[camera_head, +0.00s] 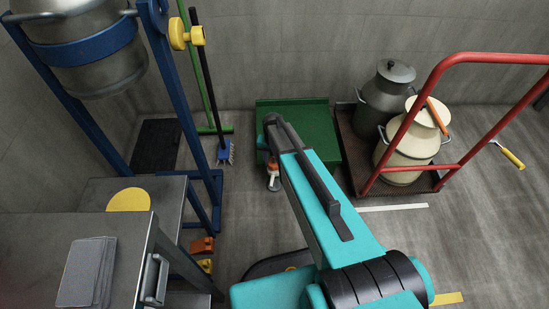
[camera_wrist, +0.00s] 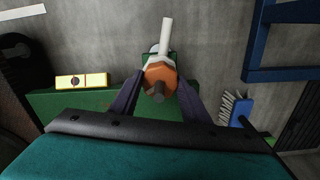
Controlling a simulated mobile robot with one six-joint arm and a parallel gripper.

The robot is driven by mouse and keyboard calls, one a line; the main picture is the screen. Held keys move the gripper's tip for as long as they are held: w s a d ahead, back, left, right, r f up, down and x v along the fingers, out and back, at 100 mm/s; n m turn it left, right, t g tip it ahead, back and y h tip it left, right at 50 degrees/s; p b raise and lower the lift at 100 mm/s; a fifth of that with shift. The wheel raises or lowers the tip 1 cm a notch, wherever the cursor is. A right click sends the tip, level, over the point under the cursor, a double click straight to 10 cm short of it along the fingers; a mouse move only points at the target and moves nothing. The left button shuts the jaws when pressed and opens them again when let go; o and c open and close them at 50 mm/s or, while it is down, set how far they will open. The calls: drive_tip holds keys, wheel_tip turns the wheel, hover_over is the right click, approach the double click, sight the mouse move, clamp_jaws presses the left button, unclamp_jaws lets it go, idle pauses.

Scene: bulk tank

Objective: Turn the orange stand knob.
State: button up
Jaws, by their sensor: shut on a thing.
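My gripper (camera_wrist: 158,86) is shut on a small orange piece (camera_wrist: 158,72) with a dark centre stub and a white bar (camera_wrist: 166,38) beyond it. In the head view the orange piece (camera_head: 273,170) shows just below my wrist, in front of the green box; I cannot tell whether it is fixed to anything. The blue stand (camera_head: 178,100) at the left carries a bright yellow knob (camera_head: 187,34) high on its post, well away from my gripper. No orange knob shows on that post.
A green box (camera_head: 318,130) stands behind my arm. A red-railed cart (camera_head: 437,180) holds two milk cans at right. A steel bench (camera_head: 60,228) is at left.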

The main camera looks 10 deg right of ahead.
sight(273, 162)
drive_tip(key=shift+m+p, duration=1.15)
drive_tip(key=shift+m, duration=1.15)
drive_tip(key=shift+f, duration=0.1)
drive_tip(key=o, duration=1)
drive_tip(key=shift+o, duration=0.2)
wheel_tip(273, 162, up, 14)
drive_tip(key=p, duration=0.2)
drive_tip(key=shift+a+p, duration=0.15)
drive_tip(key=shift+p, duration=0.2)
drive_tip(key=shift+f, duration=0.1)
